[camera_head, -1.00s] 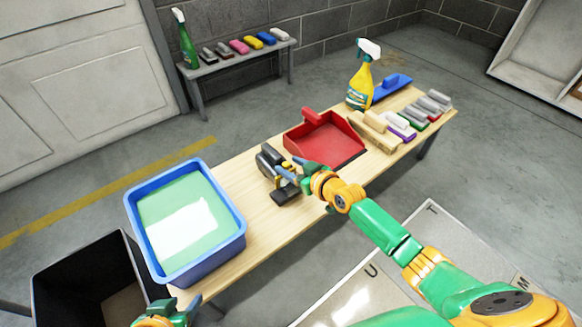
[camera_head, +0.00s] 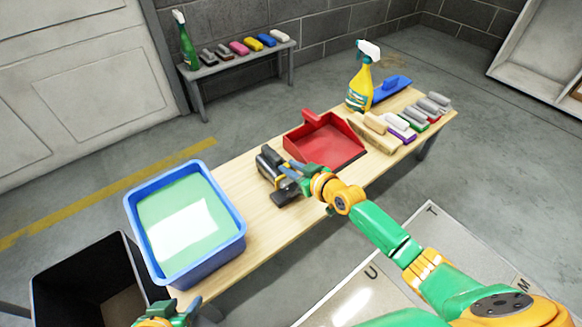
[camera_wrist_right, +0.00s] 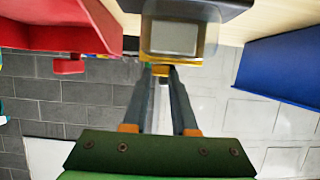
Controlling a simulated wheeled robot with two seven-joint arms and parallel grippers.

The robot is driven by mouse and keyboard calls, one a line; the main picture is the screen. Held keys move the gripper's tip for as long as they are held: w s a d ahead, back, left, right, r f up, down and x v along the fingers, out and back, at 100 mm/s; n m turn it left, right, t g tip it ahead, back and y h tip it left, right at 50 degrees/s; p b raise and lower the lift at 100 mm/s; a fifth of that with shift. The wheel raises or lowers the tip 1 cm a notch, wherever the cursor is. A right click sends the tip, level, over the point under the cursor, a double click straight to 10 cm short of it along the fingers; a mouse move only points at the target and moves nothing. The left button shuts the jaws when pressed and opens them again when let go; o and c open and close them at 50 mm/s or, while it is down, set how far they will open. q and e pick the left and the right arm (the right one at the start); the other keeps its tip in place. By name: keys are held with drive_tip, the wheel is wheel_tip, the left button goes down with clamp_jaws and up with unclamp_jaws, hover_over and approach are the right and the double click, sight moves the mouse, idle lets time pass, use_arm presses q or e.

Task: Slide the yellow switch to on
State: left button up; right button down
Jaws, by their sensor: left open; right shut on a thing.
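A dark device (camera_head: 268,158) with a yellow band stands on the wooden table, beside the red dustpan. In the right wrist view it shows at the top with a grey panel (camera_wrist_right: 172,38) in a yellow frame. The small yellow switch (camera_wrist_right: 161,70) sits at its lower edge, between my fingertips. My right gripper (camera_head: 287,170) is at the device, and in the wrist view its fingers (camera_wrist_right: 160,74) are shut on the switch. The fingers hide part of the device in the head view. My left gripper (camera_head: 183,306) is open, low at the bottom edge, away from the device.
A blue tub (camera_head: 236,243) stands left of the device and a red dustpan (camera_head: 322,140) right of it. A yellow spray bottle (camera_head: 360,85) and several brushes (camera_head: 407,125) are farther right. A black bin (camera_head: 75,285) stands below the table's left end.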

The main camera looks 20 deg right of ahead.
idle(0.8)
drive_tip(key=shift+s+a+p, duration=0.25)
drive_tip(key=shift+a+p, duration=0.05)
drive_tip(key=shift+a, duration=0.35)
drive_tip(key=shift+s+a+p, duration=0.2)
drive_tip(key=shift+a+p, duration=0.1)
drive_tip(key=shift+a, duration=0.3)
use_arm(q)
drive_tip(key=s+a+f+g, duration=0.2)
drive_tip(key=s+g, duration=0.1)
drive_tip(key=s, duration=0.2)
drive_tip(key=shift+s+a+f+y, duration=0.3)
drive_tip(key=shift+s+f, duration=0.05)
drive_tip(key=shift+s, duration=0.05)
use_arm(e)
drive_tip(key=c, duration=0.7)
unclamp_jaws()
use_arm(q)
drive_tip(key=shift+w+r, duration=0.1)
